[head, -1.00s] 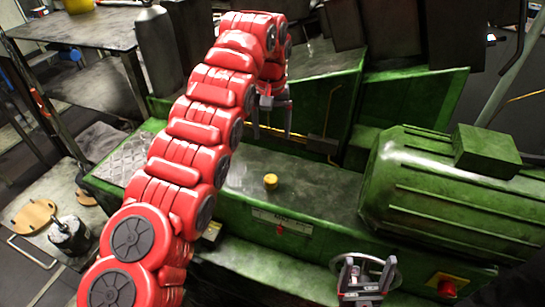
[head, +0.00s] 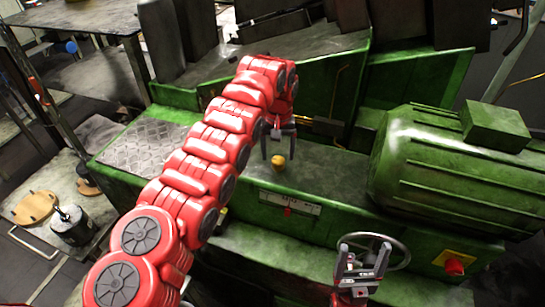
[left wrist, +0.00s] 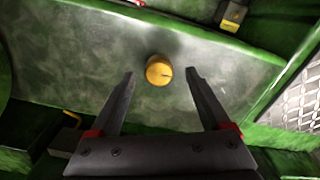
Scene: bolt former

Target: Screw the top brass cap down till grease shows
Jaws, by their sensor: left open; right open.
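The brass cap (head: 279,162) is a small yellow cylinder on the green machine's grey top plate. In the left wrist view the cap (left wrist: 159,70) shows from above, with a dark line on its top. My left gripper (head: 279,158) is open above the cap, with a finger on either side. In the left wrist view my left gripper (left wrist: 159,74) has its fingers spread, and neither touches the cap. No grease is visible around the cap. My right gripper (head: 363,252) is open and empty at the front, in front of the handwheel.
A large green ribbed motor (head: 450,165) stands right of the cap. A handwheel (head: 404,252) and a red button on a yellow plate (head: 454,266) are on the machine's front. A treaded plate (head: 148,147) lies to the left. The top plate around the cap is clear.

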